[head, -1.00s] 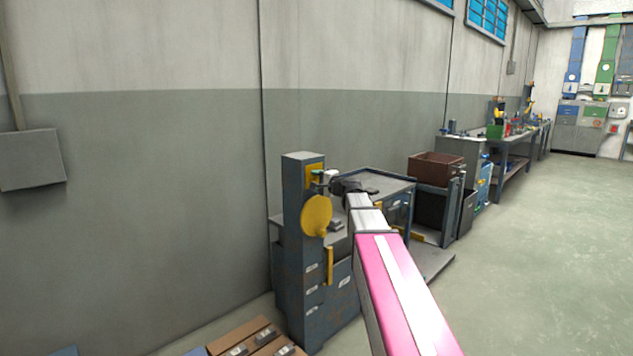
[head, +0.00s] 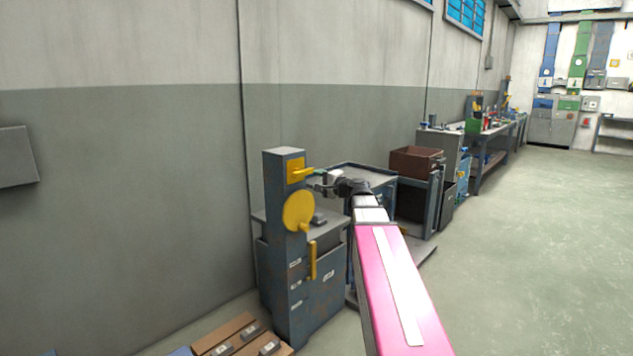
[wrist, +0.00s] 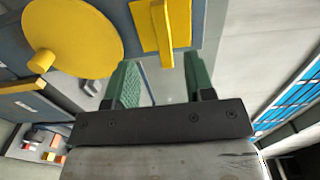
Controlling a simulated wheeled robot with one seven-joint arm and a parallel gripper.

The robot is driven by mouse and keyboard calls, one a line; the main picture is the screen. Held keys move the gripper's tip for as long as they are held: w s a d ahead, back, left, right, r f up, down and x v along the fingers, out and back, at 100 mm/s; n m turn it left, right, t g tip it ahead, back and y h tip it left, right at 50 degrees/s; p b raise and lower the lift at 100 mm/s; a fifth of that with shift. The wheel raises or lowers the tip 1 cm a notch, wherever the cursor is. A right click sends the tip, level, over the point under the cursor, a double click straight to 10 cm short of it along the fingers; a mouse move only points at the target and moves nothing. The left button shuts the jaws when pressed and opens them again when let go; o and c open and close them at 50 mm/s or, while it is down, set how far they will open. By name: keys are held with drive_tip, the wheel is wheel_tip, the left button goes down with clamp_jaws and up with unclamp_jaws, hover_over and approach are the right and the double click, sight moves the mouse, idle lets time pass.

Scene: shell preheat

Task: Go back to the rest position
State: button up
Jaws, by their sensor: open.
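My gripper (wrist: 157,82) shows in the wrist view with its two green fingers apart and nothing between them. In the head view my gripper (head: 318,175) is at the end of my pink and white arm, beside the upper part of a grey-blue machine column (head: 284,250). The column carries a yellow disc (head: 298,211) and a yellow lever (head: 304,171). In the wrist view the yellow disc (wrist: 75,38) is at the upper left and the yellow lever (wrist: 158,30) is just beyond the fingertips. Whether a finger touches the lever cannot be told.
A grey cabinet (head: 325,285) stands behind the column. A brown bin (head: 415,161) on a stand and workbenches (head: 490,150) line the wall to the right. A wooden pallet (head: 225,336) with metal blocks lies at lower left. The floor (head: 540,240) at right is clear.

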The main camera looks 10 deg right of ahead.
drive_tip(key=shift+f, duration=0.1)
drive_tip(key=s+a+f+n+g+h, duration=0.1)
drive_tip(key=s+a+f+n+g, duration=0.2)
drive_tip(key=f, duration=0.5)
drive_tip(key=s+a+f+n+g+h, duration=0.1)
drive_tip(key=s+a+f+g+h, duration=0.15)
drive_tip(key=s+f, duration=0.45)
drive_tip(key=s+a+f+n+g, duration=0.2)
drive_tip(key=f+g, duration=0.1)
drive_tip(key=f, duration=0.7)
drive_tip(key=s+d+f+n+g+h, duration=0.3)
drive_tip(key=s+f+g+h, duration=0.3)
drive_tip(key=s+f, duration=0.8)
drive_tip(key=shift+s+f+n+h, duration=0.25)
drive_tip(key=shift+f+n+h, duration=0.25)
drive_tip(key=shift+n, duration=0.3)
